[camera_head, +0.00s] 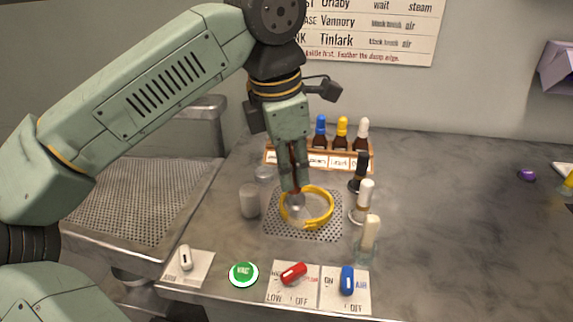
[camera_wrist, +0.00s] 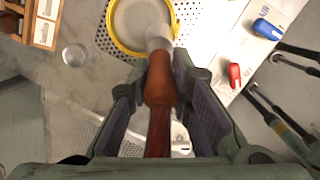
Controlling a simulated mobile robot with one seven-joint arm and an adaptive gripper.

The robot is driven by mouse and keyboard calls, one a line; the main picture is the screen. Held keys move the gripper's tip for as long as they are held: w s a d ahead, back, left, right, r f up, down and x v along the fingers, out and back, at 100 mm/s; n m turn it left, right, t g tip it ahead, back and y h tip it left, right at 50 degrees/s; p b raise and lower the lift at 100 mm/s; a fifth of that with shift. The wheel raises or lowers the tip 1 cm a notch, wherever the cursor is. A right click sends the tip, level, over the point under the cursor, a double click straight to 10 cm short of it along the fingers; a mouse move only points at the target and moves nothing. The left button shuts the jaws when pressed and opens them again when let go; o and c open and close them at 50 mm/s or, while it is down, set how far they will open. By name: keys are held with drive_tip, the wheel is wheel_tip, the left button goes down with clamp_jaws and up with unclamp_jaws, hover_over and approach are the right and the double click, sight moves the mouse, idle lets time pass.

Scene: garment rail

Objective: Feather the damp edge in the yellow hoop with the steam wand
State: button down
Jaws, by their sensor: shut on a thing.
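My gripper (camera_head: 293,190) points down over the perforated plate and is shut on a tool with a red-brown handle (camera_wrist: 160,85) and a pale, shiny head. I take it for the steam wand. In the head view the wand's head (camera_head: 295,207) is at the left part of the yellow hoop (camera_head: 331,211). The hoop lies on the perforated plate with pale grey fabric in it. In the wrist view the head overlaps the near rim of the yellow hoop (camera_wrist: 123,46). I cannot tell whether it touches the fabric. No damp edge is distinct.
A rack (camera_head: 270,155) with blue-, yellow- and white-capped bottles stands behind. Black-topped (camera_head: 361,170) and white-topped (camera_head: 366,197) tools stand right of the hoop. A red knob (camera_head: 293,273), blue knob (camera_head: 347,280) and green button (camera_head: 243,273) are in front. The right counter is mostly clear.

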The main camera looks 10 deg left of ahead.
drive_tip(key=d, duration=0.1)
drive_tip(key=w+d, duration=0.1)
drive_tip(key=d, duration=0.2)
drive_tip(key=shift+w+d, duration=0.2)
drive_tip(key=shift+w, duration=0.1)
idle(0.6)
drive_tip(key=shift+w, duration=0.15)
drive_tip(key=shift+w+d+p, duration=0.2)
drive_tip(key=shift+w, duration=0.35)
drive_tip(key=shift+w+d+p, duration=0.15)
drive_tip(key=shift+w+p, duration=0.05)
drive_tip(key=shift+w, duration=0.3)
wheel_tip(320, 180, up, 7)
drive_tip(key=p, duration=0.5)
idle(0.3)
